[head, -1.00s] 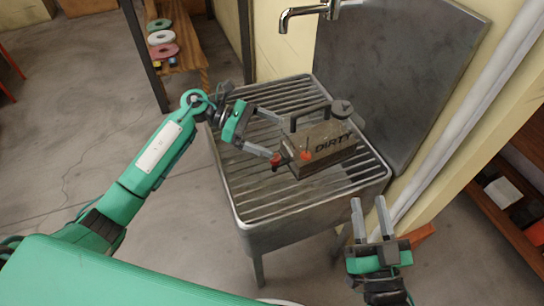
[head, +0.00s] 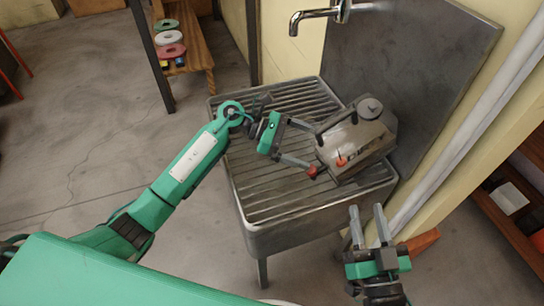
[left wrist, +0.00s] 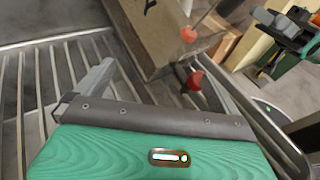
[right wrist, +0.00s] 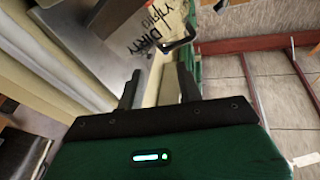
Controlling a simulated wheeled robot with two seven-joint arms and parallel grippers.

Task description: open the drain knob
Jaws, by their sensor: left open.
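A brown-grey tank (head: 355,143) with dark lettering, a black handle (head: 333,124) and a round cap (head: 370,107) sits tilted on the slatted sink. A red knob (head: 313,172) is at its lower left corner, and an orange knob (head: 341,160) is on its front. My left gripper (head: 314,150) is open at the tank's left side. In the left wrist view the red knob (left wrist: 194,80) is between the fingers, close to the right one. Whether they touch cannot be told. My right gripper (head: 367,222) is open and empty in front of the sink.
The metal sink (head: 290,210) has a slatted top, clear at its left. A steel backsplash (head: 430,60) stands behind, with a tap (head: 315,14) above. A pipe (head: 450,140) runs down at right. A wooden shelf (head: 190,55) holds coloured rings at the back.

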